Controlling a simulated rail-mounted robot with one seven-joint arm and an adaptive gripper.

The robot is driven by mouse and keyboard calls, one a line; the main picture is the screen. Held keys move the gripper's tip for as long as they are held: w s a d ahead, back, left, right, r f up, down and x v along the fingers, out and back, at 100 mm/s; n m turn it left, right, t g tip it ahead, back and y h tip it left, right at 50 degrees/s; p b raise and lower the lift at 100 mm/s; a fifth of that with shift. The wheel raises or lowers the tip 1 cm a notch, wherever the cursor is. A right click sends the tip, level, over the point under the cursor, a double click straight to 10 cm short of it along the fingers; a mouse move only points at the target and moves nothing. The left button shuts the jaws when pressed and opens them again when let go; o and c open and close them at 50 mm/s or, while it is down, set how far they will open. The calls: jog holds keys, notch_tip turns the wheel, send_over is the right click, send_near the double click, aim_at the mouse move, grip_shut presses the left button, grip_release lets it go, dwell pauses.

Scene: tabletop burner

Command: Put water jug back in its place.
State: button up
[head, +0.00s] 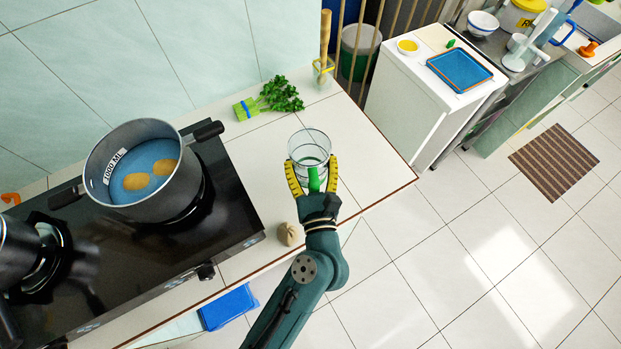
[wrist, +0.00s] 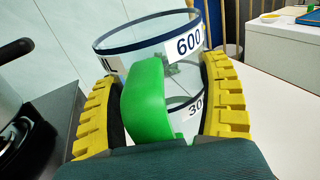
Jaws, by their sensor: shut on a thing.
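The water jug (head: 309,146) is a clear glass vessel with a dark rim and a green handle (head: 314,179). It is upright over the white counter, right of the stove; I cannot tell whether its base touches the counter. My gripper (head: 310,177) has its yellow fingers on both sides of the jug at the handle and is shut on it. In the wrist view the jug (wrist: 150,45) shows labels 600 and 30, partly hidden, and the green handle (wrist: 148,100) lies between the yellow fingers (wrist: 160,105). It looks empty of water.
A pot (head: 188,185) marked 1000 ML, holding water and two yellow pieces, stands on the black stove (head: 225,215) at left. Green herbs (head: 280,95) lie behind the jug, and a small brown lump (head: 289,234) sits near the counter's front edge. A white cabinet (head: 405,100) stands beyond a gap.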

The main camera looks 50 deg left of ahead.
notch_tip(320, 180, down, 9)
jog(key=b, duration=0.4)
jog(key=shift+f, duration=0.15)
jog(key=shift+f, duration=0.15)
jog(key=o, duration=1.1)
jog(key=shift+o, duration=0.2)
jog(key=shift+s+d, duration=0.1)
jog(key=shift+d, duration=0.2)
jog(key=p+v, duration=0.2)
jog(key=v, duration=0.9)
jog(key=shift+s+d, duration=0.2)
